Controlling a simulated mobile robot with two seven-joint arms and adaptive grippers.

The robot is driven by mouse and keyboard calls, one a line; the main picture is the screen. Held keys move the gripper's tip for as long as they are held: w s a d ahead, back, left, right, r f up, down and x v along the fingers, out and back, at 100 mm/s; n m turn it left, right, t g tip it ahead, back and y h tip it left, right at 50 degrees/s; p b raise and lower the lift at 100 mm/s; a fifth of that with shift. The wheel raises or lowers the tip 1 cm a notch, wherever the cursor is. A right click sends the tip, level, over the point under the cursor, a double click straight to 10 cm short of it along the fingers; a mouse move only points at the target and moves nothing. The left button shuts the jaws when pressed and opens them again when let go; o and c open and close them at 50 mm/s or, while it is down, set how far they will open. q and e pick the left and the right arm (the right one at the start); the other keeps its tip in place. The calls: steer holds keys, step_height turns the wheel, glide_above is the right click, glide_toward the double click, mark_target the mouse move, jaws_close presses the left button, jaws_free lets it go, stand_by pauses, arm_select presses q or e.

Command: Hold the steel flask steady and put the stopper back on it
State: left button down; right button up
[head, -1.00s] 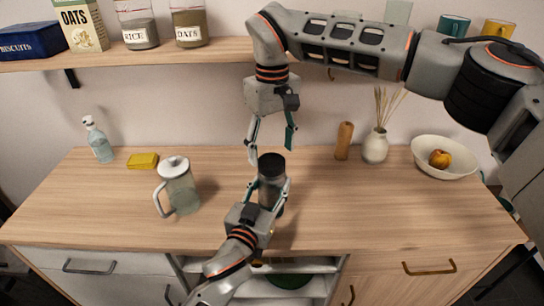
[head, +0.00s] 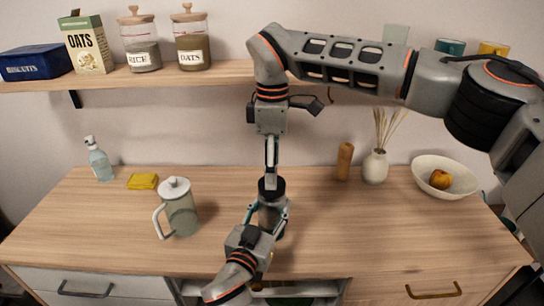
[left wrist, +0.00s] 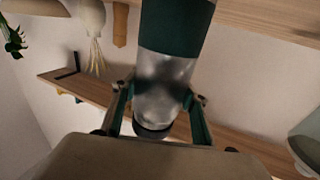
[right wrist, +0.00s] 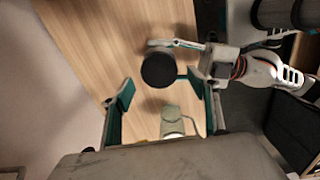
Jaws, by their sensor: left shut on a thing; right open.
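The steel flask (head: 270,218) stands upright over the wooden counter near its front middle. My left gripper (head: 268,208) is shut around its body; in the left wrist view the flask (left wrist: 165,85) shows a metal middle and a dark green band. The black stopper (head: 271,188) sits on top of the flask; it also shows as a round black disc in the right wrist view (right wrist: 159,70). I cannot tell how firmly it is seated. My right gripper (head: 271,172) is directly above it, open, its two fingers (right wrist: 158,90) apart on either side of the disc.
A glass jug (head: 178,208) with a white lid stands left of the flask. A yellow sponge (head: 143,181) and a spray bottle (head: 99,160) are further left. A wooden mill (head: 344,162), a vase (head: 375,167) and a fruit bowl (head: 433,184) stand at the back right. The right front counter is clear.

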steer(key=n, duration=0.7)
steer(key=shift+r, duration=0.2)
steer(key=n, duration=0.7)
steer(key=shift+r, duration=0.2)
steer(key=n, duration=0.7)
steer(key=shift+r+n, duration=0.2)
steer(key=shift+n, duration=0.1)
steer(key=n, duration=0.7)
steer(key=shift+r, duration=0.2)
steer(key=n, duration=0.3)
steer(key=shift+r+n, duration=0.1)
steer(key=shift+n, duration=0.2)
steer(key=n, duration=0.5)
steer(key=shift+r, duration=0.15)
steer(key=n, duration=0.5)
steer(key=shift+r, duration=0.1)
steer(key=n, duration=0.3)
steer(key=shift+r+n, duration=0.1)
steer(key=shift+n, duration=0.2)
